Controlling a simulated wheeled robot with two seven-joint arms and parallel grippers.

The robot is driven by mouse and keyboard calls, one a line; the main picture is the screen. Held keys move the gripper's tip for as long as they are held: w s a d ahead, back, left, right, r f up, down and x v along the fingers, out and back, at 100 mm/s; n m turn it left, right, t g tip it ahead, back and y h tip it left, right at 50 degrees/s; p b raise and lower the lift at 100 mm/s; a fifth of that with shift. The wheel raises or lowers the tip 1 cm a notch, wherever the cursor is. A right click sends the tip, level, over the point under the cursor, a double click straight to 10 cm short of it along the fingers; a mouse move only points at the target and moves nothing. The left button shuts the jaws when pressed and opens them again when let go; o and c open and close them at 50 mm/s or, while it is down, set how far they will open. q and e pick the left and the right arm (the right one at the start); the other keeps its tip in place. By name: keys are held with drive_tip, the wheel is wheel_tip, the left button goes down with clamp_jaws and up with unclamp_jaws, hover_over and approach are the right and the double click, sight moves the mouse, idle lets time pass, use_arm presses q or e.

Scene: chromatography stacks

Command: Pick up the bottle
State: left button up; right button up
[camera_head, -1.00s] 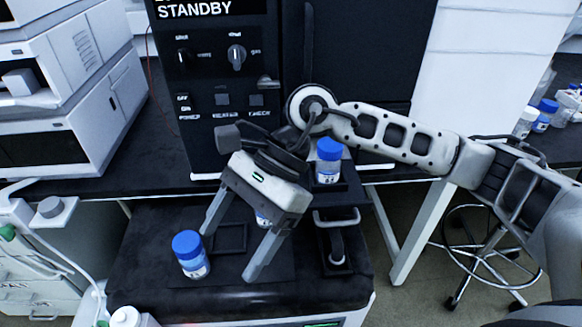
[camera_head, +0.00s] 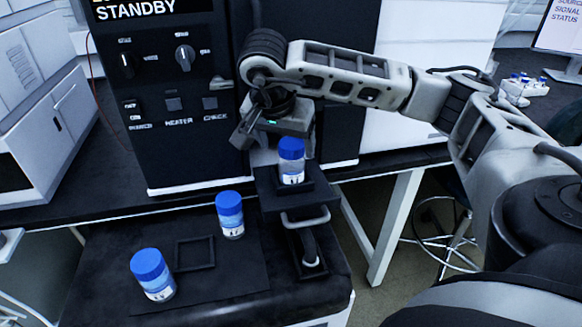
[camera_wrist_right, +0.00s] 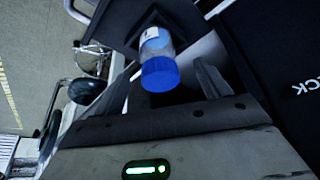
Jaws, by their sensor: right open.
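A clear bottle with a blue cap and white label (camera_head: 291,160) stands upright on a small raised black stand (camera_head: 265,201). My right gripper (camera_head: 283,140) is open, just behind and around this bottle in the head view; its fingertips are mostly hidden there. In the right wrist view the bottle (camera_wrist_right: 157,50) shows between the two spread fingers, cap towards the gripper body, and contact cannot be told. Two similar blue-capped bottles stand lower down, one at the middle (camera_head: 230,214) and one at the front left (camera_head: 153,274). My left gripper is not in view.
A black instrument reading STANDBY (camera_head: 170,100) rises close behind the gripper. An empty square frame (camera_head: 195,253) lies on the black lower surface between the lower bottles. A stool (camera_head: 440,225) stands on the floor to the right.

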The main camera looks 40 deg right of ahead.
sight(291, 161)
drive_tip(key=x, duration=0.6)
drive_tip(key=shift+s+d+f, duration=0.1)
drive_tip(key=shift+d+f, duration=0.1)
drive_tip(key=shift+f, duration=0.15)
drive_tip(key=c, duration=1.1)
